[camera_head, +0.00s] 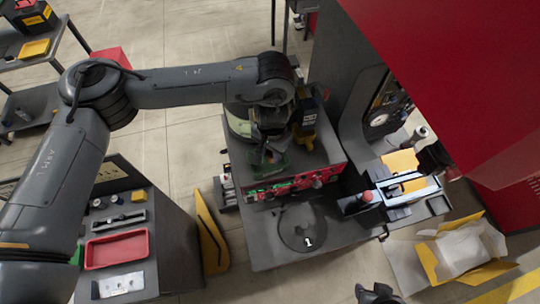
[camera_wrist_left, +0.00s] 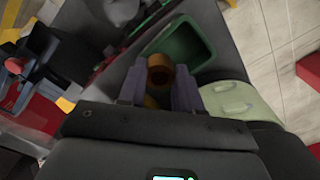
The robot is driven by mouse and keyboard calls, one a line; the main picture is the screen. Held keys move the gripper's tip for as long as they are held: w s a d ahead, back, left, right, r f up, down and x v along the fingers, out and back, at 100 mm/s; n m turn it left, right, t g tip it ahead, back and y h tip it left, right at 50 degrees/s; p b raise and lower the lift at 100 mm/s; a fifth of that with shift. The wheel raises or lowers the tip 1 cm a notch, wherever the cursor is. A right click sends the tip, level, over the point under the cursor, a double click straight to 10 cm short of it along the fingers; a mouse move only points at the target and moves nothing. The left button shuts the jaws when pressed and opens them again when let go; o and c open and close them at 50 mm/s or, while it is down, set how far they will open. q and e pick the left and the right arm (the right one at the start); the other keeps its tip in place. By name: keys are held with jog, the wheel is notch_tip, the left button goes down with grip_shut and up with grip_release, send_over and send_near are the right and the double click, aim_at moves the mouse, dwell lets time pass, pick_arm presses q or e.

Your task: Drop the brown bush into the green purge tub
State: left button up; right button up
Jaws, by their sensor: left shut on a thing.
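The brown bush (camera_wrist_left: 160,70) is a short hollow ring between the two fingers of my left gripper (camera_wrist_left: 158,82), which is shut on it. The green purge tub (camera_wrist_left: 190,45) lies just beyond the fingertips in the left wrist view, and the bush overlaps its near edge there. I cannot tell the height of the bush above it. In the head view the left gripper (camera_head: 270,142) points down over the red-fronted unit, by a green edge of the tub (camera_head: 277,164). The bush is hidden there. A dark part at the bottom edge may be my right gripper (camera_head: 377,293); its jaws are unclear.
The red-fronted unit (camera_head: 295,183) stands on a grey bench, with a round disc marked 1 (camera_head: 302,230) in front. A yellow and black device (camera_head: 305,120) stands close right of the left gripper. A pale green rounded part (camera_wrist_left: 230,100) is right of the fingers.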

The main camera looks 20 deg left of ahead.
aim_at(270, 160)
pick_arm(q)
jog(key=shift+a+f, duration=0.25)
jog(key=shift+f, duration=1.9)
jog(key=shift+f, duration=0.1)
jog(key=shift+f, duration=0.5)
jog(key=o, duration=1.1)
